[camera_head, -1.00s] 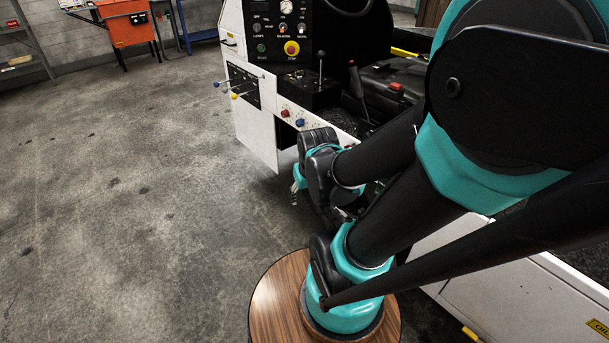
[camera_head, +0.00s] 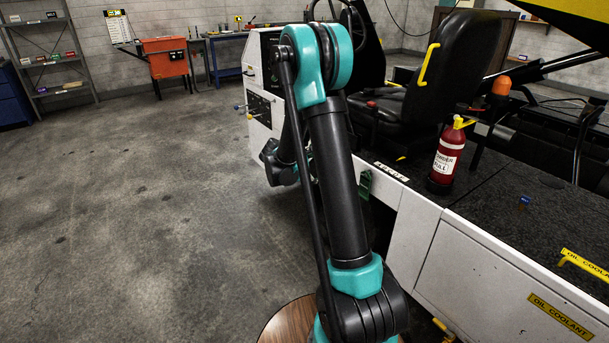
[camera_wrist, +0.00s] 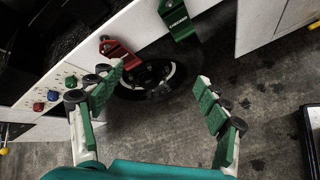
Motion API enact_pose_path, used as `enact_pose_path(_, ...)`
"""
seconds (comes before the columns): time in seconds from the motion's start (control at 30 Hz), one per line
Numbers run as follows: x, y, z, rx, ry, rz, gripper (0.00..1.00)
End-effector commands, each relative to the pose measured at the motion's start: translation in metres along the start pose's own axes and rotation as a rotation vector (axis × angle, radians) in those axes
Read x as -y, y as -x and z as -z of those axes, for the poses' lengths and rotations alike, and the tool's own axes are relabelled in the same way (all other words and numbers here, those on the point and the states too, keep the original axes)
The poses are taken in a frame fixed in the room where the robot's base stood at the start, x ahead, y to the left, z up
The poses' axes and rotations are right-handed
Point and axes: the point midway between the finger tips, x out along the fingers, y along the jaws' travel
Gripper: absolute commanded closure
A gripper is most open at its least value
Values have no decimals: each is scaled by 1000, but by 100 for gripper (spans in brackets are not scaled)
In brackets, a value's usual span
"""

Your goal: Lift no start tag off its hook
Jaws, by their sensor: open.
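In the wrist view, a red tag (camera_wrist: 117,50) hangs at the edge of the loader's white side panel, near the left fingertip. A green tag (camera_wrist: 178,18) hangs to its right from the same panel, farther from the fingers. The lettering on both is too small to read, so I cannot tell for certain which is the no start tag. A green tag (camera_head: 365,184) also shows on the loader's side in the head view. My gripper (camera_wrist: 158,82) is open, its green-padded fingers wide apart with nothing between them. In the head view my arm hides the red tag.
A loader wheel (camera_wrist: 155,75) is behind the tags. Coloured knobs (camera_wrist: 53,95) sit on the panel to the left. In the head view, the loader carries a seat (camera_head: 455,75) and a red extinguisher (camera_head: 447,155). The concrete floor (camera_head: 130,220) left of the loader is clear.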

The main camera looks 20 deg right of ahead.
Motion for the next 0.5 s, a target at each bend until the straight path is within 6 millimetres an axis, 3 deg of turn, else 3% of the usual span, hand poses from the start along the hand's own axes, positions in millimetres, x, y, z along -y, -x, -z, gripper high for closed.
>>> enact_pose_path(0.23,-38,-37,51,199,295,-107,24)
enact_pose_path(0.5,-51,-64,105,438,584,-174,24)
